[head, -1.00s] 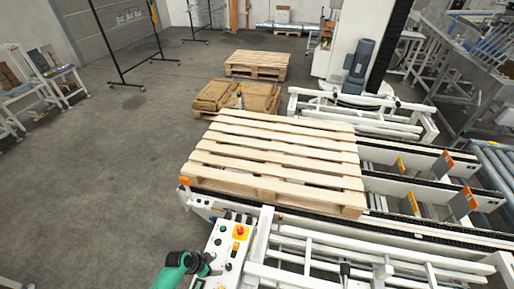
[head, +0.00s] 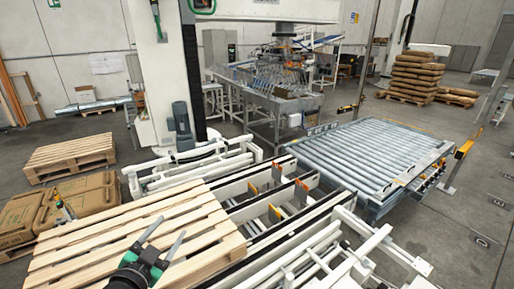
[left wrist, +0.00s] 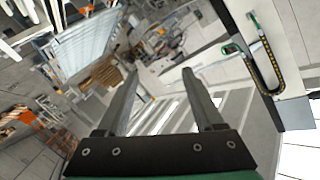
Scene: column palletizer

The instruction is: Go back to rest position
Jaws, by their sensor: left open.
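My left gripper (head: 170,228) is at the bottom of the head view, in front of the slatted wooden pallet (head: 95,240) on the conveyor. Its two dark fingers are spread apart with nothing between them. In the left wrist view the same gripper (left wrist: 160,72) shows its fingers apart and empty, with a blurred, tilted view of the hall beyond. My right gripper is in neither view.
A grey roller conveyor (head: 350,150) lies right of centre. White frame rails (head: 345,260) run along the bottom right. Stacked brown sacks (head: 415,75) stand at the back right. Another pallet (head: 70,157) and brown packs (head: 85,195) are at left. Open floor lies at far right.

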